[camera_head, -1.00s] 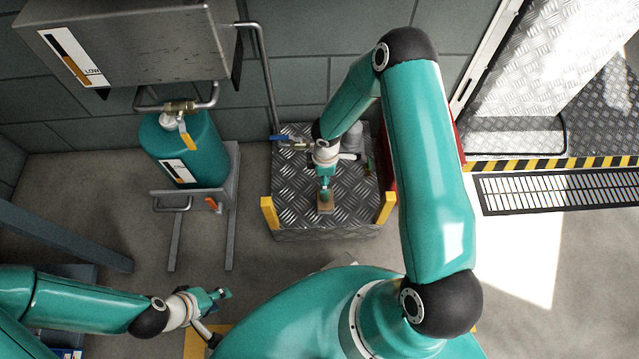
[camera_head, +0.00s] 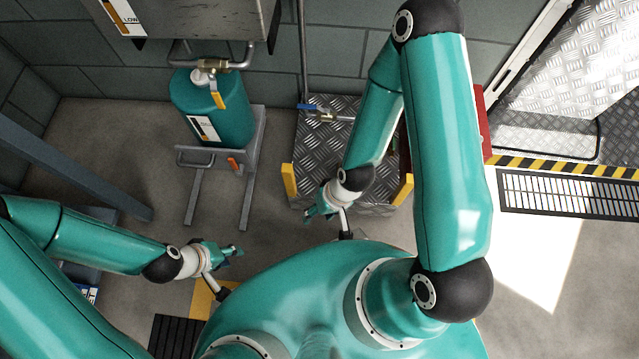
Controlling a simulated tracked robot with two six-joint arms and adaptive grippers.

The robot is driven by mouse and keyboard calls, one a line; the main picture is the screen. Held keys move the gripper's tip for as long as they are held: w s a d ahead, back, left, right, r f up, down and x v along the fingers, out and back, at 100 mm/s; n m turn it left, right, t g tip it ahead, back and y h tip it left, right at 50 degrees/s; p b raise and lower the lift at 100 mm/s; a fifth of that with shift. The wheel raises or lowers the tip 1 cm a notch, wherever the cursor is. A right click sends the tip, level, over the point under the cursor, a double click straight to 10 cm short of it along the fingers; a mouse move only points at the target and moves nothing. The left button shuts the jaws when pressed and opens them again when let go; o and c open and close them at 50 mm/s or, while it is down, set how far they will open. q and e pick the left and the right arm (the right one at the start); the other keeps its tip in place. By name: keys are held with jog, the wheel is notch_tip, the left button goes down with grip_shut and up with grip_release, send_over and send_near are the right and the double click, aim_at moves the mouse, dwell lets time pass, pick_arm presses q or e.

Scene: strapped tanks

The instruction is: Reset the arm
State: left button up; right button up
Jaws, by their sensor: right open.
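My right arm reaches forward and bends back down. Its right gripper (camera_head: 316,211) is open with nothing seen in it, in front of the left front part of the diamond-plate platform (camera_head: 318,155). My left gripper (camera_head: 231,250) is low at the left, over the floor beside my body. It looks empty, but its fingers are too small to tell whether they are apart. The small brown block that was on the platform is not in sight; my right arm covers part of the platform.
A teal tank (camera_head: 213,115) stands in a grey frame (camera_head: 247,185) at left, below a steel box (camera_head: 195,18). A blue-handled valve (camera_head: 312,110) is on a pipe behind the platform. Yellow posts (camera_head: 290,181) mark its front corners. A floor grate (camera_head: 570,195) lies right.

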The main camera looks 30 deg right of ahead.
notch_tip(320, 180, up, 29)
jog(key=p, duration=2.9)
